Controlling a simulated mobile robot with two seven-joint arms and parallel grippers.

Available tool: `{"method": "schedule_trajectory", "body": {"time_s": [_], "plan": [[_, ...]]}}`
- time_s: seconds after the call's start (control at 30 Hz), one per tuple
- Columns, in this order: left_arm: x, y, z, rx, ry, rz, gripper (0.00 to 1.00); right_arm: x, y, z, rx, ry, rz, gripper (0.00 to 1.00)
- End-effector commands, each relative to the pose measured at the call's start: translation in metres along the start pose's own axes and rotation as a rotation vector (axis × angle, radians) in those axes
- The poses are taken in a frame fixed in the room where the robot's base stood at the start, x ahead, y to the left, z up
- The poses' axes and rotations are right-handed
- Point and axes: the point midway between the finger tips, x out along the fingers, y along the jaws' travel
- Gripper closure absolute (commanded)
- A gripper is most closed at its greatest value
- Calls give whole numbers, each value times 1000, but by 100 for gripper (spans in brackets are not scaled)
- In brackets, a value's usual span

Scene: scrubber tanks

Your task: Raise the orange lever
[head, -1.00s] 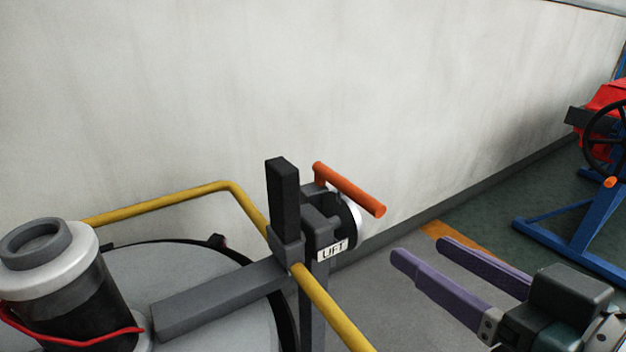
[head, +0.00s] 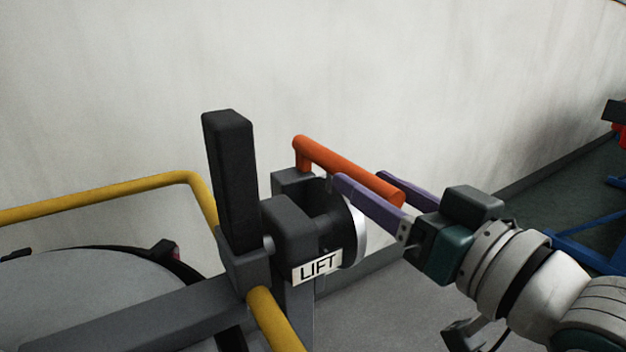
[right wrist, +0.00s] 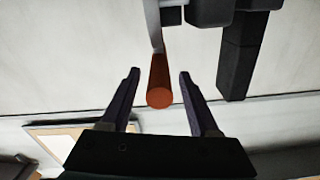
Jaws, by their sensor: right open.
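The orange lever (head: 345,168) is a round bar on the dark lift unit, whose white label reads LIFT (head: 317,267). It slopes down to the right in the head view. My right gripper (head: 368,185) is open, with its purple fingers on either side of the lever's free end. In the right wrist view the orange lever (right wrist: 160,85) lies between the two fingers of my right gripper (right wrist: 158,75), with a gap on each side. My left gripper is not in view.
A black upright block (head: 231,180) stands left of the lever. A yellow rail (head: 100,199) runs past the unit, above a round grey tank top (head: 85,300). A pale wall (head: 450,80) is behind. A blue stand (head: 590,250) is at the far right.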

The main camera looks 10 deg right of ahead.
Motion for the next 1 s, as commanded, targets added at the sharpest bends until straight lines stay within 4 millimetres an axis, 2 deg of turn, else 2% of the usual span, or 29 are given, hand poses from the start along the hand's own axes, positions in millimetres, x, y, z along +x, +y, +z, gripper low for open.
{"method": "schedule_trajectory", "body": {"time_s": [0.2, 0.47, 1.0], "plan": [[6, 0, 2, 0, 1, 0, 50, 18, 0, 1, 0, 0, 0, 38], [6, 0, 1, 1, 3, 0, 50, 19, 0, 0, 0, -2, 0, 38], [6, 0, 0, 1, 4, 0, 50, 18, 0, 0, 0, -2, 0, 98]]}}
